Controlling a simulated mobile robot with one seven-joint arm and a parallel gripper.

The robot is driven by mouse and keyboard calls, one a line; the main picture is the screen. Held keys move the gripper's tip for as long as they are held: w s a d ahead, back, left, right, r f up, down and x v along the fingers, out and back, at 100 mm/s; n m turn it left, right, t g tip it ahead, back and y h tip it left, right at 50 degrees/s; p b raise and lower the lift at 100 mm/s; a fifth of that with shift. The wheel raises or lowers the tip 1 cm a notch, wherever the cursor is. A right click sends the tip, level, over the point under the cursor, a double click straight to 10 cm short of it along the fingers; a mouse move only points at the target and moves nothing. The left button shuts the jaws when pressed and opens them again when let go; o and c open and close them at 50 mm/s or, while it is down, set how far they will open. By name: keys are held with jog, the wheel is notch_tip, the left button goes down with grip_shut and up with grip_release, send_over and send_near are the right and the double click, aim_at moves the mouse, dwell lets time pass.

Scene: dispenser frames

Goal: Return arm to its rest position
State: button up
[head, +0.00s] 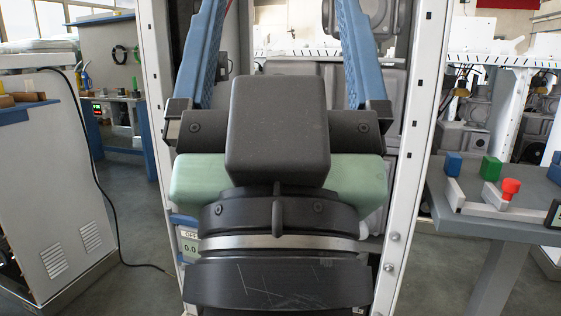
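My gripper (283,15) fills the middle of the head view, seen from behind. It has a dark grey body with pale green side blocks and two long blue fingers. The fingers run up and away from me, set wide apart, and their tips are cut off by the top edge. I see nothing between the visible parts of the fingers. The wrist below it is black with a light band. The gripper appears between the two white posts of a frame (409,150); its depth relative to them is hard to tell.
A white cabinet (50,190) with a black cable stands on the left. A small display (190,246) is partly hidden behind my wrist.

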notch_tip(320, 180, up, 39)
jog(key=p, duration=3.8)
jog(key=shift+s+f, duration=0.2)
jog(key=shift+s, duration=0.1)
jog(key=shift+f, duration=0.15)
